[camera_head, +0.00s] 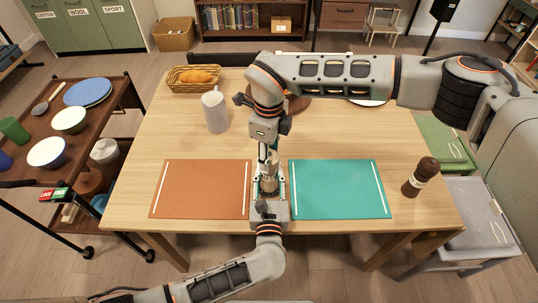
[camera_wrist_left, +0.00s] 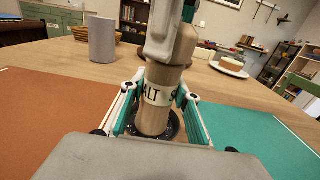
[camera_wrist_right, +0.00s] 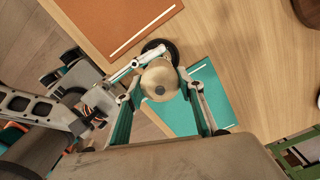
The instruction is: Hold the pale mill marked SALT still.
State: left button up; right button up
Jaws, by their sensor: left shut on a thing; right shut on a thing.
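The pale wooden mill (camera_head: 269,185) stands upright between the two mats near the table's front edge. In the left wrist view the mill (camera_wrist_left: 155,112) shows a white band with the letters "ALT", and its foot is on a dark round base (camera_wrist_left: 172,127). My left gripper (camera_wrist_left: 160,92) is shut around the mill's body from the front. My right gripper (camera_wrist_right: 163,72) comes from above and is shut on the mill's rounded top (camera_wrist_right: 160,82). In the head view my right gripper (camera_head: 267,155) hides the mill's upper part.
An orange mat (camera_head: 205,190) lies to the left and a teal mat (camera_head: 338,190) to the right. A dark brown mill (camera_head: 420,177) stands at the right table edge.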

jog(key=m, duration=0.4)
jog(key=shift+m, duration=2.2)
jog(key=o, duration=1.1)
jog(key=shift+r, duration=0.1)
notch_tip(320, 180, up, 12)
jog(key=shift+f, duration=0.1)
